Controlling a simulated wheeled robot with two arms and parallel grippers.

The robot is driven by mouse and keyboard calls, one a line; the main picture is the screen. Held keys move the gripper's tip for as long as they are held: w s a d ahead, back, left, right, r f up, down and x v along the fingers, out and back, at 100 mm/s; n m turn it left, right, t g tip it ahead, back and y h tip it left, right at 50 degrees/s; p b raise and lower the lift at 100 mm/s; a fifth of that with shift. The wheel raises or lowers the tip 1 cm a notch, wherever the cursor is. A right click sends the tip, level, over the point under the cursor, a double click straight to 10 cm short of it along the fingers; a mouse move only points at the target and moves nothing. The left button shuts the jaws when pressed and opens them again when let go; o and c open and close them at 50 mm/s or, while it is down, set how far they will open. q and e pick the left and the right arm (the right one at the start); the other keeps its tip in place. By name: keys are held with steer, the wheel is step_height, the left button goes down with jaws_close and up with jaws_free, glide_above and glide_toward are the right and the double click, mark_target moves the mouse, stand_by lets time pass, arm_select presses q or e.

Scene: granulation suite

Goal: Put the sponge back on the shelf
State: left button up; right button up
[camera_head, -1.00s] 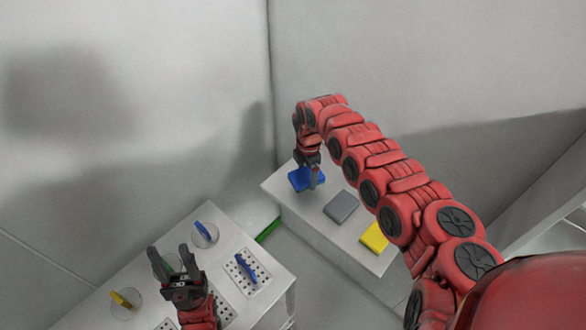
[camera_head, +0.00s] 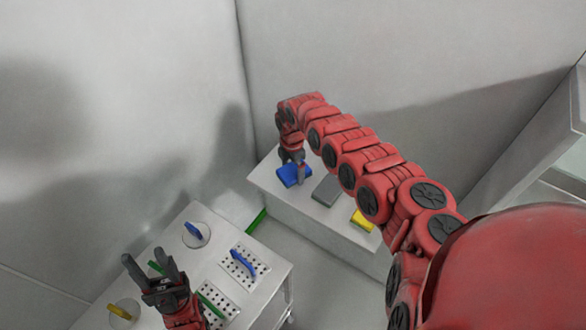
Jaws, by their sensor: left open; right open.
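A flat blue block (camera_head: 287,177), a grey block (camera_head: 327,191) and a yellow block (camera_head: 361,221) lie in a row on a white shelf-like unit (camera_head: 335,231); which one is the sponge I cannot tell for sure. My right gripper (camera_head: 295,174) points down at the blue block, open, its fingers overlapping it in view. Whether it touches the block I cannot tell. My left gripper (camera_head: 149,257) is open and empty over the left white bench (camera_head: 265,299), fingers pointing away from me.
The left bench carries a blue-handled disc (camera_head: 194,231), a yellow-handled disc (camera_head: 121,312), a blue handle (camera_head: 244,262) on a perforated plate and a green handle (camera_head: 211,304). A green strip (camera_head: 257,221) shows low between the two units. Walls stand close behind.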

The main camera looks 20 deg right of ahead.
mark_target(293, 170)
steer(key=shift+r, duration=0.15)
steer(key=shift+w+d+r, duration=0.1)
steer(key=shift+w+r, duration=0.05)
steer(key=shift+r, duration=0.25)
step_height(293, 170, up, 11)
steer(key=b, duration=0.4)
steer(key=shift+b, duration=0.4)
steer(key=shift+s, duration=0.2)
